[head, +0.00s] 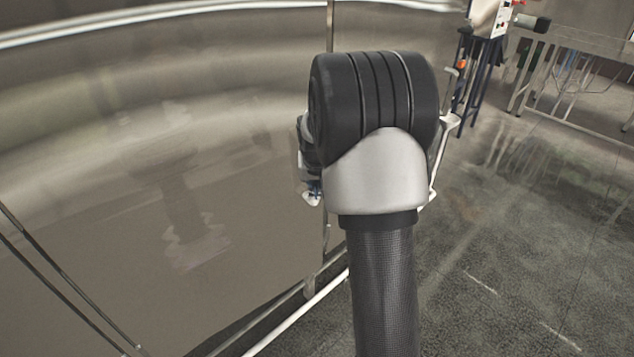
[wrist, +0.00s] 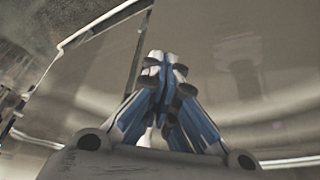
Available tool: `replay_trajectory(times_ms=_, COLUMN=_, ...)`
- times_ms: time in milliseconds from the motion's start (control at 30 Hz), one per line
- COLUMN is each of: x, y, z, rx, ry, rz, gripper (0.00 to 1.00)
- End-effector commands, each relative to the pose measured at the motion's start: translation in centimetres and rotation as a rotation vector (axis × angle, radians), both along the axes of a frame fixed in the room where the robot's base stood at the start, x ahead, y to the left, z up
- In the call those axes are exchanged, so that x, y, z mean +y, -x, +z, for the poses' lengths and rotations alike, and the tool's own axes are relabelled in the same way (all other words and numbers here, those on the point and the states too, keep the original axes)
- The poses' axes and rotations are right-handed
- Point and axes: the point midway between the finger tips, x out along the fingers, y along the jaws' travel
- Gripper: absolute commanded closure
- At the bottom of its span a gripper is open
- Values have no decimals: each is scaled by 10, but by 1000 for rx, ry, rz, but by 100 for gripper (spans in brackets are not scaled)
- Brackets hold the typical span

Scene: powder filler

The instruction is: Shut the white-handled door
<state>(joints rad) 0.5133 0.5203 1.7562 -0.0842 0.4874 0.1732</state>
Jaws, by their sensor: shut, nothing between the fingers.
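My gripper (wrist: 160,62) shows in the wrist view with its blue-sided fingers together and nothing between them. It points at a shiny metal surface (wrist: 235,70), and I cannot tell whether it touches it. A large reflective metal panel (head: 130,150) fills the left side, with an upright edge behind my arm. A thin white bar-like part (head: 440,155) shows just right of my wrist. I cannot tell whether it is the door's handle. How far the door stands open is unclear.
Dark grey floor (head: 520,240) lies open on the right. A blue-legged stand (head: 482,75) with a control box is at the back right, and a metal-framed table (head: 575,45) stands beyond it. A white rail (head: 300,315) runs along the panel's foot.

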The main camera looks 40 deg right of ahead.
Motion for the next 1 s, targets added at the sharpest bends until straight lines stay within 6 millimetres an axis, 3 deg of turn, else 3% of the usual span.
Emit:
replay_trajectory(times_ms=33, x=-2, y=-3, z=-14, rx=5, ry=-3, rz=0, gripper=100)
replay_trajectory(times_ms=200, x=-10, y=-14, z=-47, rx=3, ry=-1, rz=0, gripper=100)
replay_trajectory(times_ms=500, x=-31, y=-43, z=-44, rx=0, ry=0, rz=-1, gripper=100)
replay_trajectory(times_ms=1000, x=-36, y=-48, z=-43, rx=1, ry=0, rz=2, gripper=100)
